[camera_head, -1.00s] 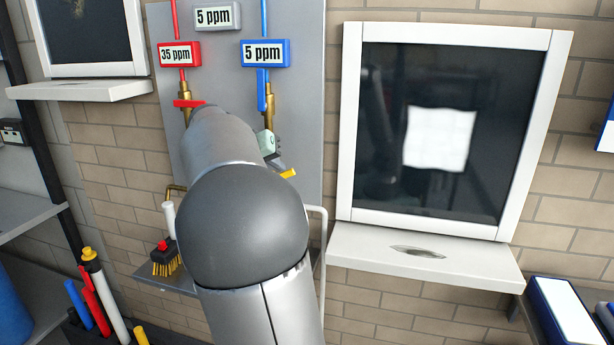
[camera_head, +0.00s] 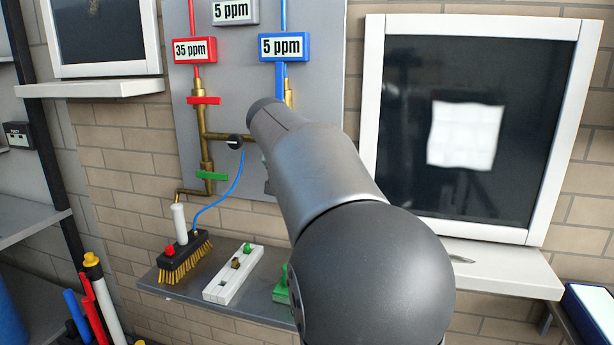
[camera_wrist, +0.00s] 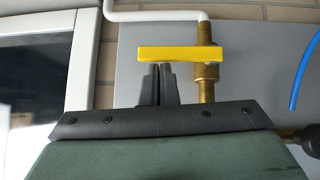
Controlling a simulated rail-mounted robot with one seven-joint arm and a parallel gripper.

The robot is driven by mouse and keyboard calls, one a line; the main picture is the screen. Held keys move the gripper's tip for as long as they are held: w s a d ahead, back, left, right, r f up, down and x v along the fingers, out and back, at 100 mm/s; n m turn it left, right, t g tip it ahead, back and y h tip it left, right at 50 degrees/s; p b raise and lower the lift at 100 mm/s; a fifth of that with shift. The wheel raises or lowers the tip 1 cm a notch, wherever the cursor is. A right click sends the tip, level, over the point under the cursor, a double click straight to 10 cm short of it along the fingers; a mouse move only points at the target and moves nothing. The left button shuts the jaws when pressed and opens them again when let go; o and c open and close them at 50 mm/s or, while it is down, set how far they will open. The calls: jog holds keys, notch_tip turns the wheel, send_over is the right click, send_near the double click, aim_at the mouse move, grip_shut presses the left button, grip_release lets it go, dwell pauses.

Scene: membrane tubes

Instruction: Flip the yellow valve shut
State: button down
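The yellow valve (camera_wrist: 178,53) shows in the wrist view as a flat bar lying crosswise to its upright brass pipe (camera_wrist: 207,88). In the head view my arm hides it. My gripper (camera_wrist: 158,70) is in the wrist view with its two dark fingers close together and no object visible between them. The fingertips are right at the lower edge of the yellow bar, left of the brass pipe. I cannot tell whether they touch it.
A red valve (camera_head: 204,100) and a green valve (camera_head: 211,175) sit on the left brass pipe. A black knob (camera_head: 235,142) is on the cross pipe. A brush (camera_head: 184,258) and a white block (camera_head: 233,273) stand on the shelf below. A framed window (camera_head: 470,130) is at right.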

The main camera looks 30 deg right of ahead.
dwell(0.4)
jog(key=d+r+p+v, duration=0.2)
jog(key=p+v, duration=0.1)
jog(key=v, duration=1)
jog(key=shift+w+p, duration=0.35)
jog(key=shift+p, duration=0.05)
jog(key=shift+f, duration=0.1)
jog(key=s+a+f+n+g+y+p, duration=0.4)
jog(key=s+a+f+n+y+p, duration=0.3)
jog(key=s+a+f, duration=1.2)
jog(key=s+f+n+p, duration=0.2)
jog(key=s+n+p, duration=0.1)
jog(key=p, duration=0.3)
jog(key=shift+s+a+g+p, duration=0.4)
jog(key=shift+s, duration=0.4)
